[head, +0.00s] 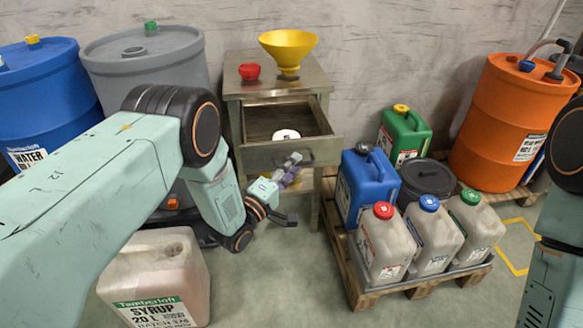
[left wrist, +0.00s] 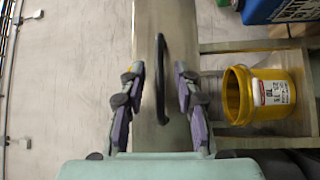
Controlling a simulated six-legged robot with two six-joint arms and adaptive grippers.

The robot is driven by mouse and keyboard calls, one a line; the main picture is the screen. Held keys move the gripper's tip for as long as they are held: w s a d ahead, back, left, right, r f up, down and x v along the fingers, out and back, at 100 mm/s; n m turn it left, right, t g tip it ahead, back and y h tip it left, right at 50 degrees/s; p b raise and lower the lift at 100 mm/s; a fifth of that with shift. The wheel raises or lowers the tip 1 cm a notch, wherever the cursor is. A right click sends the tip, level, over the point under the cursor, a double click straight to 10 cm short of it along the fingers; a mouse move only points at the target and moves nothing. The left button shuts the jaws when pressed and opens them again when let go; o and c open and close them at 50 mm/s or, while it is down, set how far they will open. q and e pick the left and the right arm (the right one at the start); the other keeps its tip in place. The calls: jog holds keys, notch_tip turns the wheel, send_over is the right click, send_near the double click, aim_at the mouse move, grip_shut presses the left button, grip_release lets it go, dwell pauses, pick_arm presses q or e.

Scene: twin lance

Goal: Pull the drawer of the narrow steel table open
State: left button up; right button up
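The narrow steel table (head: 240,88) stands against the back wall. Its drawer (head: 262,156) is pulled out, with its inside showing and a white round object (head: 286,134) in it. The drawer's dark handle (left wrist: 161,80) stands out from the front panel in the left wrist view. My left gripper (head: 290,172) is at the drawer front; it also shows in the left wrist view (left wrist: 159,92). Its fingers are open, one on each side of the handle, with gaps between them and it. My right gripper is outside both views; only part of my right arm shows at the right edge.
A yellow funnel (head: 289,48) and a red cap-like piece (head: 249,71) stand on the tabletop. A yellow bucket (left wrist: 262,95) sits on the lower shelf. A pallet (head: 362,292) with several canisters is close on the right. A syrup canister (head: 155,275) stands front left.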

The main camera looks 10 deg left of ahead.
pick_arm(q)
jog(key=v, duration=1.2)
